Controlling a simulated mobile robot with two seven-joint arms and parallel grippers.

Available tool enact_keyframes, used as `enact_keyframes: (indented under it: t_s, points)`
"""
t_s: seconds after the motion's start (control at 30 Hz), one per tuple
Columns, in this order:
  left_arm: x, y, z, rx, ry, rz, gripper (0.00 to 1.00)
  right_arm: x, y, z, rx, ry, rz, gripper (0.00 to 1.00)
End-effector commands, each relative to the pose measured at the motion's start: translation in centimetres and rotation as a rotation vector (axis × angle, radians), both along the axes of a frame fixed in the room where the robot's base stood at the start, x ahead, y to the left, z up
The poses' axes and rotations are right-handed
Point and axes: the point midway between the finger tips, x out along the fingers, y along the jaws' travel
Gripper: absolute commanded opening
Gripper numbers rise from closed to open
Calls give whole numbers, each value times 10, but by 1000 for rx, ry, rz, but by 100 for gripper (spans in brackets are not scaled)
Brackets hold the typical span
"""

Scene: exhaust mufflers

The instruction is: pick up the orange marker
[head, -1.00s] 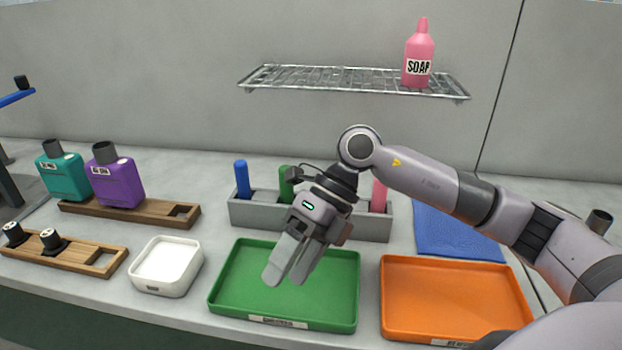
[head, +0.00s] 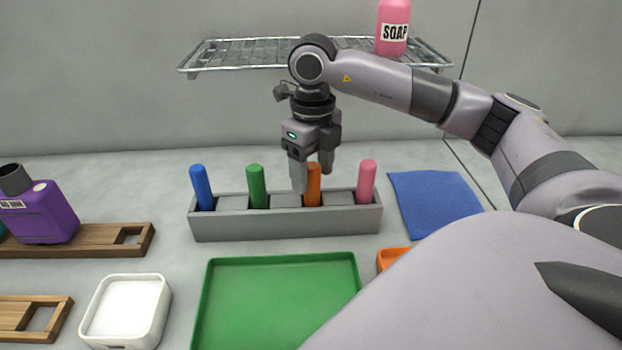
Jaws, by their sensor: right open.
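The orange marker (head: 314,187) stands upright in the grey holder (head: 290,224), between the green marker (head: 257,186) and the pink marker (head: 367,182). My right gripper (head: 312,181) is open and points down at the orange marker's upper part. One finger is to the left of the marker and the other shows above and behind its top right. I cannot tell whether either finger touches it. My left gripper is not in view.
A blue marker (head: 202,188) stands at the holder's left end. A wire shelf (head: 230,55) with a pink soap bottle (head: 394,28) hangs behind my right arm. A green tray (head: 280,300), white dish (head: 127,310) and blue cloth (head: 436,205) lie around the holder.

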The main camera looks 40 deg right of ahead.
Motion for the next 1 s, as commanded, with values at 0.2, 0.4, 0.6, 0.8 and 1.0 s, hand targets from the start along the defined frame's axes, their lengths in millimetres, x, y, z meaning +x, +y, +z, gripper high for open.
enact_keyframes:
  t_s: [0.2,0.4,0.6,0.8,1.0]
  points:
    - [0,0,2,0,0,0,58,1,-1,-24,0,0,-1,63]
    - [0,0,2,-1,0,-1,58,1,-1,-26,1,0,0,63]
    - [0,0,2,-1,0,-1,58,1,0,-26,1,-1,0,11]
    - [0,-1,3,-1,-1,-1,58,1,0,-25,1,-1,0,6]
    - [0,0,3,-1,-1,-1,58,1,0,-22,1,-3,0,6]
